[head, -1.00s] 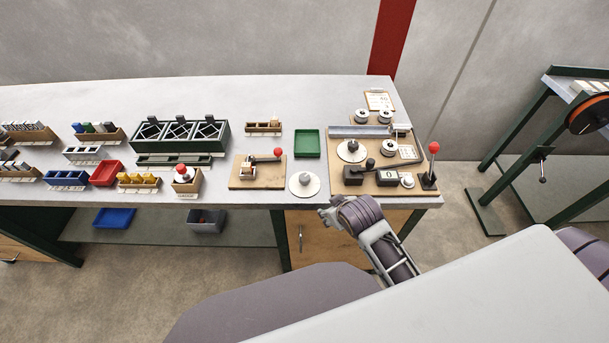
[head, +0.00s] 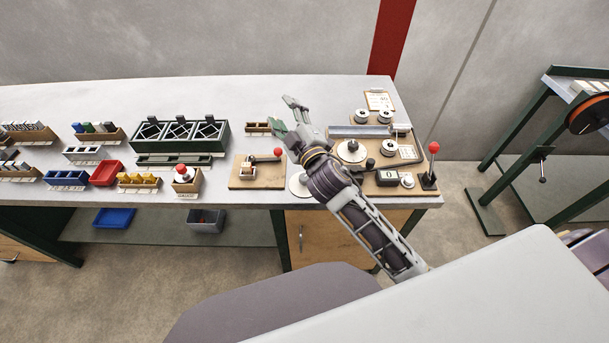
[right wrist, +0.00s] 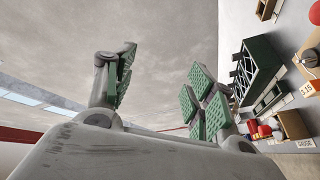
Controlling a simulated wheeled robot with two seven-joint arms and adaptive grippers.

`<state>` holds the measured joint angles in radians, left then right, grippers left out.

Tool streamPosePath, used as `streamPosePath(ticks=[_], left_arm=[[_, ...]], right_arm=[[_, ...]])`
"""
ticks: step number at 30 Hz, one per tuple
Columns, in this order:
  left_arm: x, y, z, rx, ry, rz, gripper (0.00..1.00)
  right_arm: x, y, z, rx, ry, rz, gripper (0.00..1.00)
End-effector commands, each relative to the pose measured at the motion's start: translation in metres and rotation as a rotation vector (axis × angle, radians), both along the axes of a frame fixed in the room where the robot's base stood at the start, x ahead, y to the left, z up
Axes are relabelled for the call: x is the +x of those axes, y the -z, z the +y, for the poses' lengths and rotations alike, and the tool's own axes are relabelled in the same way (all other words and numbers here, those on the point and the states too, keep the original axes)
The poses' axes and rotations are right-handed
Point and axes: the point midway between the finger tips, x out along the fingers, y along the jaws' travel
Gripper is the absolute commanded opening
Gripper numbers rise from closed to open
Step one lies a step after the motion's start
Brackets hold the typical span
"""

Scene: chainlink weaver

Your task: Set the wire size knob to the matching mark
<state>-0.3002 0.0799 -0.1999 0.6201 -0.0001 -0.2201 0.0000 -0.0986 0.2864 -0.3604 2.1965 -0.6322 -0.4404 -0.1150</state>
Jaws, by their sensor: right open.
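My right gripper (head: 288,116) is open and empty above the bench, left of the machine board (head: 388,160). Its spread fingers with green pads also show in the right wrist view (right wrist: 160,85). On the board, a white dial with a dark knob (head: 352,149) stands just right of my wrist. A small pale round knob (head: 407,180) sits near the board's front edge, beside a counter reading 0 (head: 388,175). I cannot tell from labels which one sets wire size; the marks are too small to read. My left gripper is not in view.
A red-balled lever (head: 433,150) stands at the board's right edge. My arm partly covers a white disc (head: 298,186) and the board's left side. Left are a small lever fixture (head: 243,178), a dark green rack (head: 181,148) and a red bin (head: 105,172). A card (head: 379,101) lies behind the board.

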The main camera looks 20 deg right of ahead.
Motion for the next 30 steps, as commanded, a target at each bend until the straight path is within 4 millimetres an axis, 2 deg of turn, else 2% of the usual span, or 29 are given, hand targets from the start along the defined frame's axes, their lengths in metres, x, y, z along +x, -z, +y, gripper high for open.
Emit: streamPosePath(ticks=[1,6,15,22,30], left_arm=[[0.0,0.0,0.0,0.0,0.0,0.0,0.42],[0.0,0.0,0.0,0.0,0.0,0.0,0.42],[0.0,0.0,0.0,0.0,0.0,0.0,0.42],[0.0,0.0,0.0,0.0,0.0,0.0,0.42],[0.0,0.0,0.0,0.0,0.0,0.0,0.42]], right_arm=[[0.002,-0.014,0.01,-0.035,-0.03,-0.057,0.55],[-0.001,-0.053,0.044,-0.162,-0.135,-0.24,0.55],[-0.023,-0.098,0.108,-0.404,-0.333,-0.543,0.55],[-0.049,-0.107,0.154,-0.608,-0.497,-0.749,0.55],[-0.079,-0.091,0.194,-0.866,-0.704,-0.955,0.55]])
